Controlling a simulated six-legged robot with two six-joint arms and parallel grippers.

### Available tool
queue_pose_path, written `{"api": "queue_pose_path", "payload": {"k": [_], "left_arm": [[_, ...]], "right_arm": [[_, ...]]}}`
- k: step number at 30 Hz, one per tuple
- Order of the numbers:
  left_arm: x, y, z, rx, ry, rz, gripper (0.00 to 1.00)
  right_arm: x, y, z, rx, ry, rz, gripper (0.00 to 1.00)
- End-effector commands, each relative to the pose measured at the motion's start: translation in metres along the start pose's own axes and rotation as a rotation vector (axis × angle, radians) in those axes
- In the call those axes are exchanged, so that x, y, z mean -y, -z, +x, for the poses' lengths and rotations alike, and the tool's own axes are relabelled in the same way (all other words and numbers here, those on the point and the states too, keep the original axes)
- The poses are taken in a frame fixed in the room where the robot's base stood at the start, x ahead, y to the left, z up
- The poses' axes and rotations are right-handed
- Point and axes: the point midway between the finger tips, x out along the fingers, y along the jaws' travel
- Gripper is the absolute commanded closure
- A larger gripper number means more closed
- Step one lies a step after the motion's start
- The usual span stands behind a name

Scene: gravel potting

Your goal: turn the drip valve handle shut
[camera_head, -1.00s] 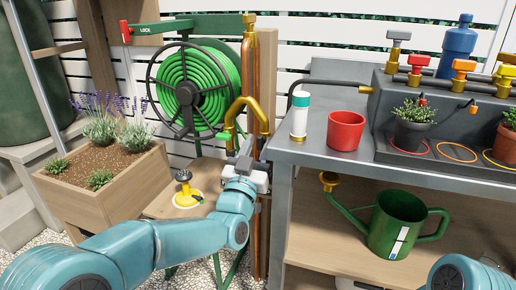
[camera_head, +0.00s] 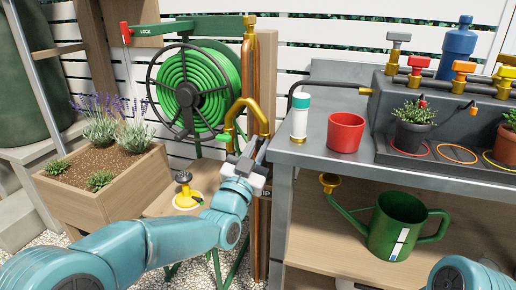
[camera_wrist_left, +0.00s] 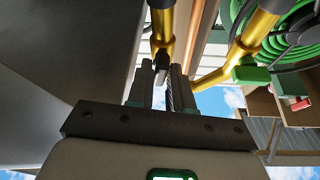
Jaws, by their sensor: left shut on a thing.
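The brass two-branch fitting (camera_head: 259,112) hangs on the copper pipes left of the bench. The drip valve's dark handle (camera_wrist_left: 162,69) sits at the end of one brass branch (camera_wrist_left: 162,25). My left gripper (camera_head: 254,153) reaches up to the right branch and is shut on this handle. Its two dark fingers (camera_wrist_left: 167,86) flank the handle in the wrist view. In the head view the fingers and wrist mostly hide the handle. A label ending in "IP" (camera_head: 265,194) shows partly behind my wrist. My right gripper is out of view.
The other brass branch (camera_wrist_left: 250,43) carries a green part (camera_wrist_left: 251,74) close to the fingers. The green hose reel (camera_head: 190,91) is to the left. The grey bench (camera_head: 318,158) stands close on the right, with a red cup (camera_head: 345,132) on it.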

Motion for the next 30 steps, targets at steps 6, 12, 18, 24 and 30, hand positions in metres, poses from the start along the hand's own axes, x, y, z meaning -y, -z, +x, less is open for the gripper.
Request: {"api": "queue_pose_path", "payload": {"k": [6, 12, 18, 24, 30], "left_arm": [[0.0015, 0.0002, -0.0001, 0.0, -0.076, 0.187, 1.0], [0.0017, 0.0001, -0.0001, 0.0, -0.149, 0.364, 1.0], [0.0019, 0.0008, 0.0001, -0.001, -0.222, 0.54, 1.0], [0.0021, 0.0006, 0.0001, 0.0, -0.296, 0.715, 1.0], [0.0023, 0.0017, 0.0004, 0.0, -0.368, 0.889, 1.0]], "right_arm": [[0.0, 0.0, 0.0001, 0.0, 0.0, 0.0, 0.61], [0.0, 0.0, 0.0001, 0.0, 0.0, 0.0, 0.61], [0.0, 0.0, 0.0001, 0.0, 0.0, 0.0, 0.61], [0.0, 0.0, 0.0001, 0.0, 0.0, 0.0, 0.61], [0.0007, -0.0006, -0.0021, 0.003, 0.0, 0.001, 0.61]]}}
